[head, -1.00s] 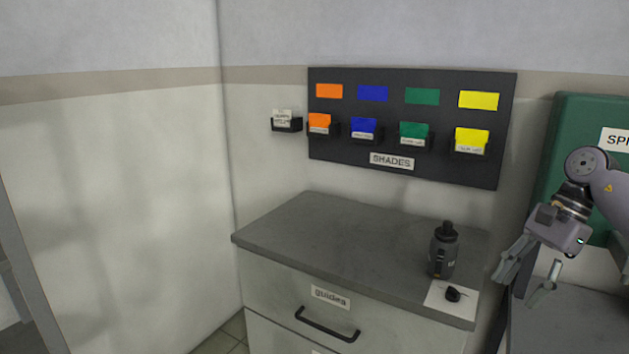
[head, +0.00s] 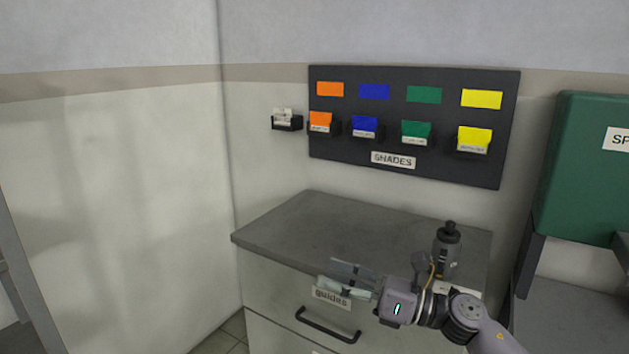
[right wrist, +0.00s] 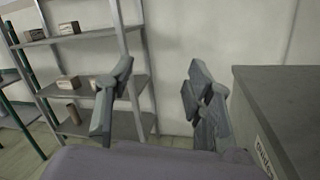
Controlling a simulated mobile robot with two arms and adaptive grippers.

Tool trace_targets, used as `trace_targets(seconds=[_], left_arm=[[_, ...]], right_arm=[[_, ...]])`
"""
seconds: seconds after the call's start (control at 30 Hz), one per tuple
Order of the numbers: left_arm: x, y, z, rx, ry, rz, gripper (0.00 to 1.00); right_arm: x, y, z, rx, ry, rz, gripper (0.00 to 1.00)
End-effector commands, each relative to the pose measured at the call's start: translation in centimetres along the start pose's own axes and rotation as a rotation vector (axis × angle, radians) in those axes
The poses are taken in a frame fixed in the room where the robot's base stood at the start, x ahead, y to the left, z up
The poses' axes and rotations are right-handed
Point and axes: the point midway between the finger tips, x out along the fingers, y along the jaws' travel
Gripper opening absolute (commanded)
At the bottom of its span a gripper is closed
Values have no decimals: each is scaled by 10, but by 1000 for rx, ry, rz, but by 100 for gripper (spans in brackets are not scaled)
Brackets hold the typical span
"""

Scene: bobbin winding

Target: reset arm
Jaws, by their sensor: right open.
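My right gripper (head: 352,278) is in front of the grey-topped cabinet, by the "guides" label, with its fingers pointing left. It is open and empty. Its two spread fingers also show in the right wrist view (right wrist: 158,105), with nothing between them. My right arm comes in from the lower right and covers part of the cabinet front and most of the white card. My left gripper is not in view.
The cabinet (head: 310,232) carries a dark bottle (head: 447,250) near its right end. A dark SHADES board (head: 340,150) with coloured cards hangs above. A green box (head: 580,170) is at right. Shelves (right wrist: 90,85) with small boxes stand beyond the fingers in the right wrist view.

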Motion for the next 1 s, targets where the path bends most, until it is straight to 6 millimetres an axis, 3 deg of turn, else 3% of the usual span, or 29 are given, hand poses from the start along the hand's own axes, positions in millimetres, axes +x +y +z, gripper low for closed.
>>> trace_targets(seconds=[0.1, 0.23, 0.37, 0.47, 0.6, 0.7, 0.93, 0.97, 1.0], left_arm=[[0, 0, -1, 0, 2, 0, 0], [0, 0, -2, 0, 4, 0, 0], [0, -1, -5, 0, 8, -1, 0], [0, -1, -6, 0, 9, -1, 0], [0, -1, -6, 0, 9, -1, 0], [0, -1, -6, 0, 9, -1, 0], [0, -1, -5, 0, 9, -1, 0], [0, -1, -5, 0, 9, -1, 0], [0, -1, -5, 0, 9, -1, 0]], right_arm=[[-5, -2, 4, 362, -291, -119, 48], [-40, -24, -7, 780, -588, -280, 48], [-95, -46, -53, 1207, -868, -476, 48], [-144, -48, -109, 1523, -1073, -652, 48], [-205, -24, -192, 1881, -1319, -911, 48], [-235, 5, -238, 2056, -1450, -1075, 48], [-276, 69, -300, 2269, -1642, -1367, 48], [-280, 76, -306, -2269, 1648, 1388, 48], [-285, 87, -313, -2221, 1621, 1388, 48]])
